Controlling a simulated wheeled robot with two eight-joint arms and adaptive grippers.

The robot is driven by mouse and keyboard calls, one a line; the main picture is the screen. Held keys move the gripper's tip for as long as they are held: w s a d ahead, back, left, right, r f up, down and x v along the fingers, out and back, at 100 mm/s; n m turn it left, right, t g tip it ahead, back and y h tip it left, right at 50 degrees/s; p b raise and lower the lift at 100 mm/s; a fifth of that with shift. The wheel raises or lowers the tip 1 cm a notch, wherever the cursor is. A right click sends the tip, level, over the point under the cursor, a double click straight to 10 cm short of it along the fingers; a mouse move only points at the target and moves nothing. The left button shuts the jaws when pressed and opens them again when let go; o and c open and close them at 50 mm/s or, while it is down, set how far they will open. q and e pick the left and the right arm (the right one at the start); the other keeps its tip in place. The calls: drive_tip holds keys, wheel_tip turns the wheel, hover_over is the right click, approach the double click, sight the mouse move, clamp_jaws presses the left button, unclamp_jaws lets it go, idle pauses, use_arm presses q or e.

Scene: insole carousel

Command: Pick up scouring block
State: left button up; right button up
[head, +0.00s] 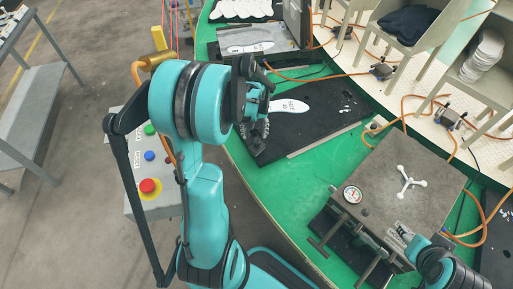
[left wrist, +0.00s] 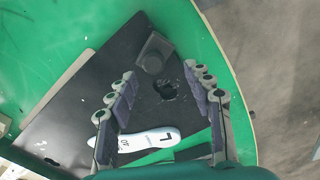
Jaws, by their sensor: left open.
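In the left wrist view, a dark grey block (left wrist: 155,52) with a rounded knob lies on the black mat (left wrist: 70,100), near the mat's corner; I take it to be the scouring block. A small ragged black patch (left wrist: 167,88) lies close to it; I cannot tell what it is. My left gripper (left wrist: 161,74) is open and empty above the mat, its fingers spread to both sides of the patch, with the block just beyond the tips. In the head view my left gripper (head: 256,135) hides the block. My right arm's end (head: 432,262) shows at the lower right; its fingers are unclear.
A white insole (head: 289,106) lies on the mat beside my left gripper. A grey press-like plate with a gauge (head: 352,194) stands to the right on the green table (head: 300,177). A button box (head: 150,185) stands at left.

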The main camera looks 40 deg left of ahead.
sight(257, 140)
use_arm(q)
drive_tip(key=f+b, duration=0.1)
drive_tip(key=f, duration=0.2)
drive_tip(key=d+f+b, duration=0.1)
drive_tip(key=f, duration=0.1)
drive_tip(key=shift+w+f+b, duration=0.1)
drive_tip(key=shift+f+b, duration=0.25)
use_arm(e)
wheel_tip(257, 140, down, 3)
use_arm(q)
drive_tip(key=shift+r, duration=0.1)
use_arm(e)
drive_tip(key=shift+r, duration=0.1)
use_arm(q)
drive_tip(key=shift+c, duration=0.2)
clamp_jaws()
